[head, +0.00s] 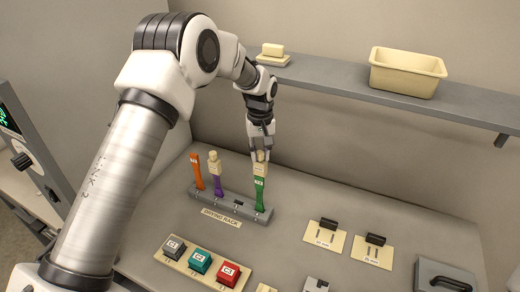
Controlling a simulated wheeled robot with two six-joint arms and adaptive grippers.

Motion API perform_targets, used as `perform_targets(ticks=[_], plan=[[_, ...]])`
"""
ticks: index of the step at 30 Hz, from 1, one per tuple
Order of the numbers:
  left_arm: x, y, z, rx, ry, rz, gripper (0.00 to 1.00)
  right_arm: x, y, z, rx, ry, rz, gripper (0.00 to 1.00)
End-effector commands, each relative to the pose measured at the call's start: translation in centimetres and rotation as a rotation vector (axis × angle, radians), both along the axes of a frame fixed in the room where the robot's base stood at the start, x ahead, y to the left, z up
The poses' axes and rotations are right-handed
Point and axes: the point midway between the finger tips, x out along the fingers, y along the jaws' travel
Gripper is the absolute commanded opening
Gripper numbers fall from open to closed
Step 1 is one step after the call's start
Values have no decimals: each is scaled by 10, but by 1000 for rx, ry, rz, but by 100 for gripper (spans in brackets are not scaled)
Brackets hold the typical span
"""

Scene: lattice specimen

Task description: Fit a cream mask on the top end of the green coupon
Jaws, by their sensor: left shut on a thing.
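The green coupon (259,192) stands upright in the right end of the grey drying rack (231,208). A cream mask (261,157) is at its top end, between the fingertips of my left gripper (260,151). The gripper points down from above and is shut on the mask. The mask appears to meet the coupon's top; how far it is seated I cannot tell. A purple coupon (218,184) with a cream piece (214,160) on its top and an orange coupon (197,172) with a bare top stand at the rack's left. My right gripper is not in view.
A shelf (330,75) behind holds a cream bin (406,75) and a cream block (273,50) on a small plate. In front lies a tray with grey, teal and red blocks (228,274). Cream plates with black clips (325,235) lie at the right.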

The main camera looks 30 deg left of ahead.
Motion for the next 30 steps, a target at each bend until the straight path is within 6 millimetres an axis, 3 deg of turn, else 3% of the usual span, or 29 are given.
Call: perform_targets(ticks=[3, 4, 5, 30], plan=[[0, 0, 0, 0, 0, 0, 14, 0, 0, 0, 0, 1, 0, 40], [0, 0, 0, 0, 0, 0, 4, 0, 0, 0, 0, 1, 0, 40], [0, 0, 0, 0, 0, 0, 0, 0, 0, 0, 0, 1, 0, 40], [-3, -1, 0, 0, 0, 0, 0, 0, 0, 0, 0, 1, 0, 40]])
